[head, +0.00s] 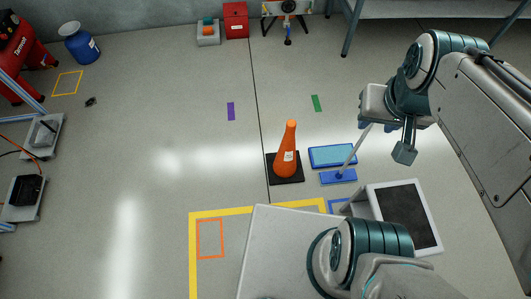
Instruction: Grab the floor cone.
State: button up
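The orange floor cone (286,152) stands upright on a flat black square base (272,175) near the middle of the head view. It has a small white label on its side. My gripper (376,124) is at the end of my arm, to the right of the cone and apart from it in the picture. Its fingers are small and partly hidden behind the white wrist housing, so I cannot tell whether they are open or shut. Nothing covers the cone.
A blue flat mop (338,176) with a thin pale handle rises towards my gripper; contact is unclear. A light-blue tray (333,156) lies right of the cone. A dark-topped box (404,218) stands nearer. Floor left of the cone is clear. A red box (236,20) stands far back.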

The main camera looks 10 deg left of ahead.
aim_at(284, 166)
jog(key=u, duration=0.25)
jog(key=k, duration=0.55)
jog(key=i, duration=1.45)
jog(key=u, duration=0.85)
